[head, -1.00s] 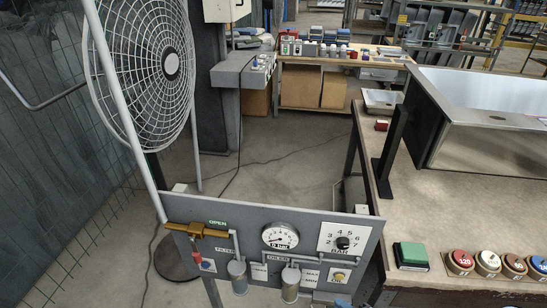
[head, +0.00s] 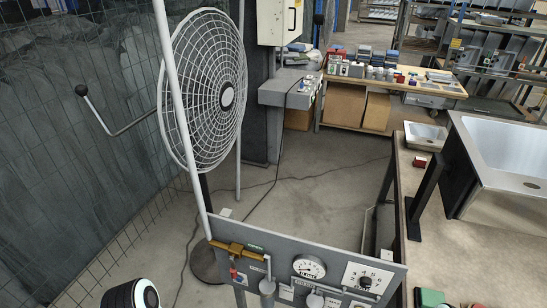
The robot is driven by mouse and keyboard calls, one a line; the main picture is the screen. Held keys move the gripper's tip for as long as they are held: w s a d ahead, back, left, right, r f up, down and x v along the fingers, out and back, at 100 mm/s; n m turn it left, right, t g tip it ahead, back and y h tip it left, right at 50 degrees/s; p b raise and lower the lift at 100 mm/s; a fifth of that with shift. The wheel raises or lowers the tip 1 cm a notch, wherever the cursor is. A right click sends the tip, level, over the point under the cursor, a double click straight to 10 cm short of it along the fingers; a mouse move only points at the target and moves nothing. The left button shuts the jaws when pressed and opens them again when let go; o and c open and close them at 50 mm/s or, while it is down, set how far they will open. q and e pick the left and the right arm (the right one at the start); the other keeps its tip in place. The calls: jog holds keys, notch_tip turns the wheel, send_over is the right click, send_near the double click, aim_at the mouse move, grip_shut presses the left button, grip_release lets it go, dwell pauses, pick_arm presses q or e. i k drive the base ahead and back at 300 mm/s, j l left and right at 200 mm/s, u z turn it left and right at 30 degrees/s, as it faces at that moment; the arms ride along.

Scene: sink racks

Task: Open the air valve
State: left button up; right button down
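The grey air panel (head: 335,259) stands at the bottom of the head view, its lower part cut off by the picture edge. The brass air valve (head: 238,253) is at its left end, on a pipe running along the top. Its red handle (head: 233,272) hangs down below the brass body. A green "OPEN" label (head: 255,247) sits just above the pipe. A round white pressure gauge (head: 309,266) is at the panel's middle; its reading is too small to tell. Neither of my grippers is in view.
A caged fan (head: 208,90) stands behind the panel's left end. A mesh fence (head: 70,150) lines the left side. A workbench (head: 440,245) with a steel sink (head: 500,150) stands at right. A green block (head: 430,297) lies near its front. Floor between is mostly clear.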

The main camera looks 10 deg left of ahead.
aim_at(234, 272)
jog(key=z, duration=0.9)
jog(key=j+z, duration=0.25)
jog(key=z, duration=0.2)
jog(key=k+j+z, duration=0.1)
jog(key=j+z, duration=0.15)
jog(key=z, duration=0.15)
jog(key=k+j+z, duration=0.1)
jog(key=j+z, duration=0.15)
jog(key=z, duration=0.2)
jog(key=k+j+z, duration=0.55)
jog(key=k+j, duration=0.15)
jog(key=j, duration=0.1)
